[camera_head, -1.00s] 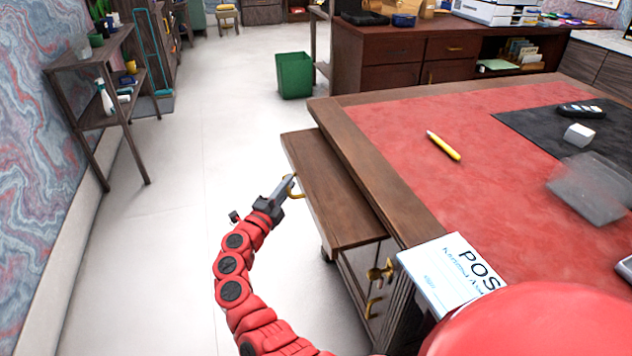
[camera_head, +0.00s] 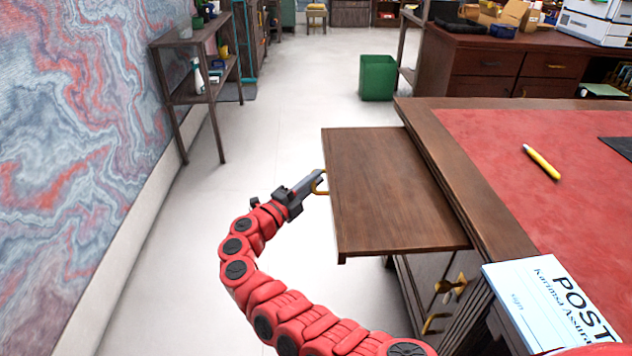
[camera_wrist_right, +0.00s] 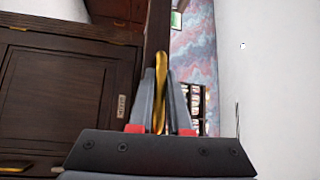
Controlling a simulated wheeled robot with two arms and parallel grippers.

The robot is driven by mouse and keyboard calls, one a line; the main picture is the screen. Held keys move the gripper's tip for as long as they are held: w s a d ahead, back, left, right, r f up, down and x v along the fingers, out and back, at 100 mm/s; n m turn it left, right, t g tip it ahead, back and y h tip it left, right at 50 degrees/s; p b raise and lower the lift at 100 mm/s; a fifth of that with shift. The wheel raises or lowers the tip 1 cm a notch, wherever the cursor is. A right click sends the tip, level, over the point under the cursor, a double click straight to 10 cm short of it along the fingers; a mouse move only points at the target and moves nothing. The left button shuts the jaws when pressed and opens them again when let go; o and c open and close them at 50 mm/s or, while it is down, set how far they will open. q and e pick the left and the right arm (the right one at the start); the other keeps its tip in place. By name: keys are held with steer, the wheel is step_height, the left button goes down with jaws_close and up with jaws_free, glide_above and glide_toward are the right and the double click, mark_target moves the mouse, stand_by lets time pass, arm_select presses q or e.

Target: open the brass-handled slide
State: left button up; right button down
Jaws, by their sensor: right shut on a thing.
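The slide (camera_head: 390,185) is a flat brown wooden board that sticks well out of the left side of the desk. Its brass handle (camera_head: 321,190) is on the board's left edge. My right gripper (camera_head: 317,182) reaches the handle from the left and is shut on it. In the right wrist view, the brass handle (camera_wrist_right: 161,75) stands between the two grey fingers of my right gripper (camera_wrist_right: 161,92). The inner end of the slide is hidden under the desk top. My left gripper is not in view.
The desk top (camera_head: 440,150) has a red leather surface with a yellow pen (camera_head: 542,162) on it. A POST sign (camera_head: 550,305) is at the front. Below the slide are brass drawer handles (camera_head: 450,287). The floor (camera_head: 270,130) left of the slide is clear up to a shelf (camera_head: 200,97).

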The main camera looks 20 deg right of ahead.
steer(key=c, duration=0.9)
jaws_free()
steer(key=shift+o, duration=0.2)
steer(key=shift+a, duration=0.1)
steer(key=p+v, duration=0.1)
steer(key=v, duration=1.6)
steer(key=shift+f, duration=0.2)
steer(key=shift+s+a, duration=0.1)
